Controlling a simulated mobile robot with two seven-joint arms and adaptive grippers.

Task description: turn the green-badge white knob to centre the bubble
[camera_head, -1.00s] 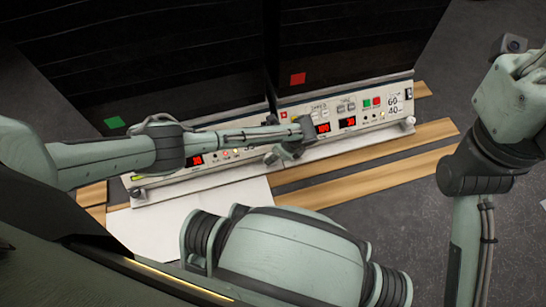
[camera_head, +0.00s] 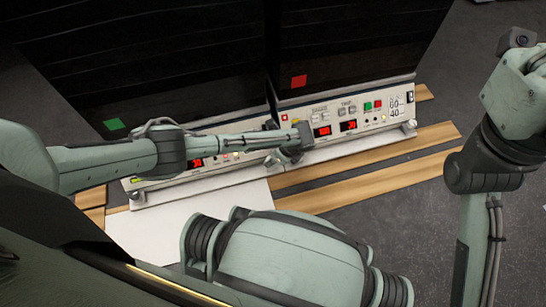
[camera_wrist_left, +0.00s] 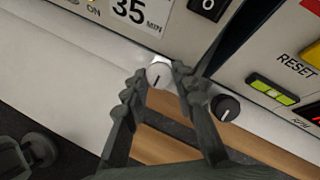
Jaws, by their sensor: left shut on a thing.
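The left shaker unit carries a green badge (camera_head: 115,124) on its dark front. In the left wrist view a white knob (camera_wrist_left: 158,74) with a dark pointer line sits at the right end of this unit's panel. My left gripper (camera_wrist_left: 163,80) has its fingertips on either side of the knob and is shut on it; it also shows in the head view (camera_head: 292,146), hiding the knob there. A yellow-green bubble level (camera_head: 145,182) is at the left unit's left end; its bubble is too small to read. My right gripper is out of view.
A black knob (camera_wrist_left: 226,108) and another bubble level (camera_wrist_left: 272,90) sit close by on the right unit, which has a red badge (camera_head: 299,81). A narrow gap separates the units. A white sheet (camera_head: 185,220) and wooden strips (camera_head: 375,170) lie in front.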

